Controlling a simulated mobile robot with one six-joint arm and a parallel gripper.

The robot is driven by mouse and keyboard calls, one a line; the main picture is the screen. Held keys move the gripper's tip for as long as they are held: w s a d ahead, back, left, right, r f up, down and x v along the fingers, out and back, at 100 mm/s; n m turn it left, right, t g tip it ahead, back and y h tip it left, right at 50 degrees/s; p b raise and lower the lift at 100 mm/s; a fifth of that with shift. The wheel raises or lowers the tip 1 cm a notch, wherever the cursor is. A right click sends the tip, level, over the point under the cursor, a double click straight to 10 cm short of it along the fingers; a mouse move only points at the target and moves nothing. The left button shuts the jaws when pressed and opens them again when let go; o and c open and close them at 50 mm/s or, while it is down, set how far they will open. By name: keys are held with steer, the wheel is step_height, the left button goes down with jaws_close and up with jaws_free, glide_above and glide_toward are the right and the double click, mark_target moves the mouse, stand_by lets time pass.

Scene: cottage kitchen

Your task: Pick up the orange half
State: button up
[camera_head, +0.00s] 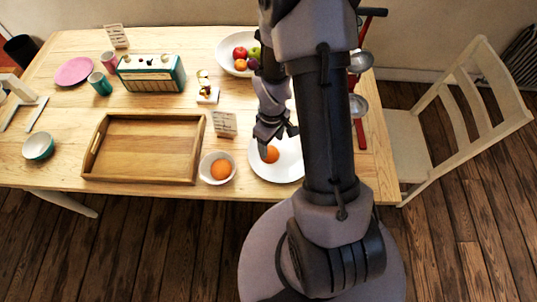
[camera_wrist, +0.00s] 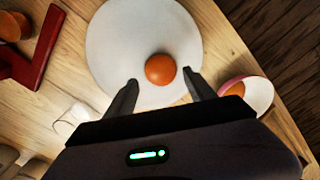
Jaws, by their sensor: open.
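A round orange piece (camera_head: 271,154) lies on a white plate (camera_head: 289,174) near the table's front edge. A second orange piece (camera_head: 221,169) is in a small white bowl (camera_head: 205,164) left of the plate. Both look rounded from above, and I cannot see a cut face on either. My gripper (camera_head: 277,140) is over the plate, pointing down. Its fingers are apart and empty, with the piece on the plate showing between the fingertips in the wrist view (camera_wrist: 160,78).
A wooden tray (camera_head: 143,178) lies left of the small bowl. A card stand (camera_head: 224,124) stands behind the small bowl. A fruit bowl (camera_head: 227,68) is farther back. A red stand (camera_head: 359,132) with metal ladles is to the right, partly behind my arm.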

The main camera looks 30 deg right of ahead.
mark_target(271, 151)
step_height(271, 151, down, 6)
steer(key=b, duration=0.2)
steer(key=shift+w+r+b, duration=0.1)
steer(key=shift+r+b, duration=0.05)
steer(key=shift+b, duration=0.2)
steer(key=shift+r, duration=0.15)
steer(key=c, duration=0.5)
steer(key=shift+r, duration=0.1)
